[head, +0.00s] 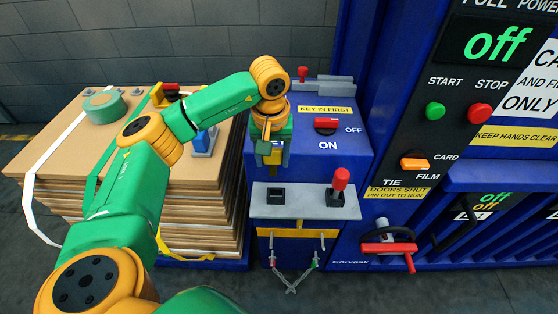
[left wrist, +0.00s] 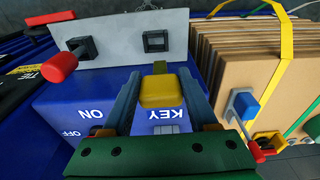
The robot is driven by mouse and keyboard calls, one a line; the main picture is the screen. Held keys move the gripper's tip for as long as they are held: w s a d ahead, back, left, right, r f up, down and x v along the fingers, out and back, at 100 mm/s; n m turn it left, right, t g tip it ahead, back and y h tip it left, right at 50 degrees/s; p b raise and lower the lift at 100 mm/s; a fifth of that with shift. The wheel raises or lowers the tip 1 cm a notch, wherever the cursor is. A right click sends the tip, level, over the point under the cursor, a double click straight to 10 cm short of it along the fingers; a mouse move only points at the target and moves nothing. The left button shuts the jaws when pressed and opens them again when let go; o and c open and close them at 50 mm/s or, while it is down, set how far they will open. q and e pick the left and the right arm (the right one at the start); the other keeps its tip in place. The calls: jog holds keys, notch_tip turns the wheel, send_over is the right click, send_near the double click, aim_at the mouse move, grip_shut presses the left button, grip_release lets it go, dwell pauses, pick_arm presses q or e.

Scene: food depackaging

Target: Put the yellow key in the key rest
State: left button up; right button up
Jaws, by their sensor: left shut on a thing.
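My left gripper (head: 271,158) is shut on the yellow key, over the front left part of the blue console. The left wrist view shows the yellow key (left wrist: 160,92) between the two fingers, its narrow olive end (left wrist: 160,67) pointing toward a grey plate. In the head view the gripper mostly hides the key. An empty black square socket (head: 276,196) sits on the left of the grey plate (head: 305,205); it also shows in the left wrist view (left wrist: 156,40). The key is apart from it. No label marks which part is the key rest. My right gripper is out of view.
A red-knobbed lever (head: 340,180) stands in the plate's right socket. A red ON/OFF switch (head: 325,124) is on the blue console (head: 345,155). A cardboard stack (head: 205,175) with straps stands left; a blue press with START and STOP buttons (head: 479,113) stands right.

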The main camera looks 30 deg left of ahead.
pick_arm(q)
jog(key=shift+a+f, duration=0.15)
jog(key=shift+s+d+f+b, duration=0.1)
jog(key=shift+d+f+b, duration=0.15)
jog(key=shift+b, duration=0.1)
jog(key=f+b, duration=0.2)
jog(key=d+f+b, duration=0.1)
jog(key=f+b, duration=0.1)
jog(key=shift+s+f, duration=0.1)
jog(key=shift+f, duration=0.15)
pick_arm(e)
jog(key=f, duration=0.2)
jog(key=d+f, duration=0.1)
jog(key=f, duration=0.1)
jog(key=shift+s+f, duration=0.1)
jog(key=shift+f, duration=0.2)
pick_arm(q)
jog(key=shift+a, duration=0.1)
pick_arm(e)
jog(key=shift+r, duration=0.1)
pick_arm(q)
jog(key=shift+f+b, duration=1.5)
jog(key=shift+f, duration=0.6)
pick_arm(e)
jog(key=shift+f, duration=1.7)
